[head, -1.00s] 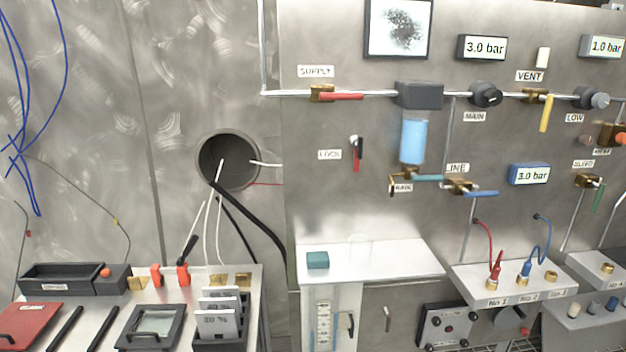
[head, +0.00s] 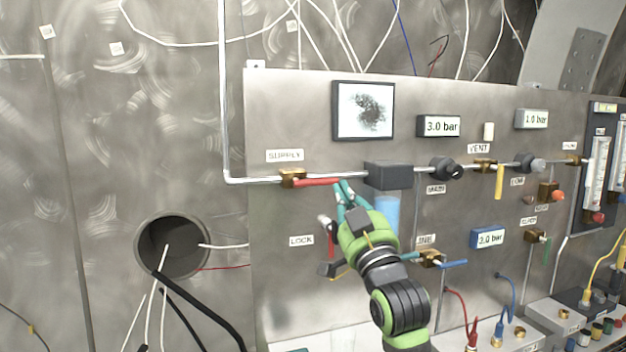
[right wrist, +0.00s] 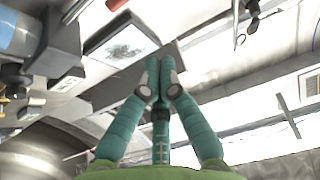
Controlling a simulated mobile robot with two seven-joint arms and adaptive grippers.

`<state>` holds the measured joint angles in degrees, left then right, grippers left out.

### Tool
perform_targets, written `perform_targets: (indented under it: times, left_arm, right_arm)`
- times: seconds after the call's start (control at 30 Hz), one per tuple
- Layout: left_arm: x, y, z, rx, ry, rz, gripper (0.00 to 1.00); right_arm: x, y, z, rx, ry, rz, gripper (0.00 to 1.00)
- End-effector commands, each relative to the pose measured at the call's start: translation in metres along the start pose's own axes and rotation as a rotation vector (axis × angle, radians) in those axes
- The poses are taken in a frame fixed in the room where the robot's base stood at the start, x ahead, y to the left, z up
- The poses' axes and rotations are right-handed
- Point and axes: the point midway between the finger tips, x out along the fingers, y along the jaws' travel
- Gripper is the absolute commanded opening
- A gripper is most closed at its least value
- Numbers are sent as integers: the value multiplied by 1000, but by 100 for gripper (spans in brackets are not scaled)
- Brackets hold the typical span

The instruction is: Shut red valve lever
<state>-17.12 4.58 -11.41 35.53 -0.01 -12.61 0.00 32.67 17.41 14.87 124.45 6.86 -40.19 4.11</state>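The red valve lever (head: 318,182) lies level along the pipe under the SUPPLY label. It is joined to a brass valve body (head: 292,178) at its left. My right gripper (head: 342,186) is raised in front of the panel, with its teal fingertips by the lever's right end. I cannot tell whether they touch it. In the right wrist view, the gripper's fingers (right wrist: 157,70) come together at their tips, with no lever seen between them. My left gripper is out of view.
A LOCK lever with a red handle (head: 331,240) sits below, left of my right gripper. A dark box (head: 388,175) and a blue cylinder (head: 388,214) stand close on the right. A yellow lever (head: 499,182) hangs farther right.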

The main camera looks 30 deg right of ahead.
Motion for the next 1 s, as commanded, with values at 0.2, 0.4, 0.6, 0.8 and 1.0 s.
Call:
perform_targets:
  times: [0.2, 0.4, 0.6, 0.8, 1.0]
  left_arm:
    - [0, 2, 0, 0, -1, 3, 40]
    - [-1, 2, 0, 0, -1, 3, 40]
    - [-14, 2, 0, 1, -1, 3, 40]
    - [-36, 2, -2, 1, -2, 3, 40]
    - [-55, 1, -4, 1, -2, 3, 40]
  right_arm:
    - [1, 2, -6, 2, 16, 3, 0]
    - [3, 2, -6, 2, 14, 3, 0]
    - [26, 2, -9, 3, 13, 3, 0]
    - [69, 2, -11, 3, 11, 3, 0]
    - [106, 2, -8, 1, 9, 2, 0]
